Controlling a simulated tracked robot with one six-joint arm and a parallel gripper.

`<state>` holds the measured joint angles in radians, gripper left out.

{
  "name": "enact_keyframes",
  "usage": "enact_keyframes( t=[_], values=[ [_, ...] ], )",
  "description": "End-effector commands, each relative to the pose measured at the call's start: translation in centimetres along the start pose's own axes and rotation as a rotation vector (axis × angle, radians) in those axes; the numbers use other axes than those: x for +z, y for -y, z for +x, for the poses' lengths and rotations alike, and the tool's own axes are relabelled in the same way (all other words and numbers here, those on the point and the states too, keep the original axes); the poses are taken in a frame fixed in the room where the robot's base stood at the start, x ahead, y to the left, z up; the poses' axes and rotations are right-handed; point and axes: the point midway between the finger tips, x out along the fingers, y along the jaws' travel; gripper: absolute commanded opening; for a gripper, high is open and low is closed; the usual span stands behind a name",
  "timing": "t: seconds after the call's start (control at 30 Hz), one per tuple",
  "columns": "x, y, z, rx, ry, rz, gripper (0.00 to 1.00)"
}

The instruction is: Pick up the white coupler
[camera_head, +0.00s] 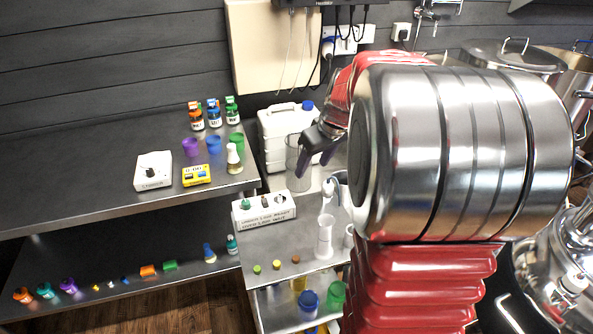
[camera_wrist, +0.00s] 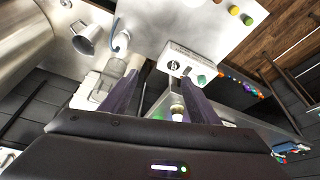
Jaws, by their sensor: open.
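I cannot tell for certain which item is the white coupler. One possible match is the pale curved piece (camera_head: 328,190) above the white cylinder (camera_head: 324,236) on the metal bench; it also shows at the top of the wrist view (camera_wrist: 121,41). My gripper (camera_head: 315,164) is open and empty, its dark purple fingers pointing down over the bench near a clear beaker (camera_head: 298,160). In the wrist view the fingers (camera_wrist: 165,75) spread apart, with a white slotted block (camera_wrist: 185,62) beyond their tips. The block (camera_head: 263,211) holds a green piece and a dark piece.
A white canister (camera_head: 285,130) stands behind the beaker. The left counter (camera_head: 100,140) holds bottles, coloured cups, a yellow box (camera_head: 196,175) and a white-capped vial (camera_head: 234,158). A metal mug (camera_wrist: 83,40) stands in the wrist view. My arm hides the bench's right side.

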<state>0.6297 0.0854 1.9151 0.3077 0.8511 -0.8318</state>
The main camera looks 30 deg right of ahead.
Motion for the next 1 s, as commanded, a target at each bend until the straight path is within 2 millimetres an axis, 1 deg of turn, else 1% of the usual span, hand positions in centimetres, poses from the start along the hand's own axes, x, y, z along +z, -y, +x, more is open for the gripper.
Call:
enact_keyframes(
  t=[0.03,0.2,0.3,0.4,0.5,0.83,0.93,1.0],
  values=[
    [0.2,-1.8,0.8,-0.001,0.003,0.007,0.55],
    [0.8,-6.8,3.0,-0.002,0.000,0.009,0.55],
    [1.2,-8.9,3.9,-0.003,-0.003,0.009,0.55],
    [1.5,-10.2,4.5,-0.003,-0.004,0.007,0.55],
    [1.6,-10.7,4.6,-0.002,-0.006,0.006,0.55],
    [1.6,-10.6,4.7,-0.003,-0.006,0.006,0.55],
    [1.6,-10.6,5.4,-0.005,-0.005,0.006,0.55],
    [1.6,-10.6,6.2,-0.005,-0.005,0.006,0.55]
  ],
)
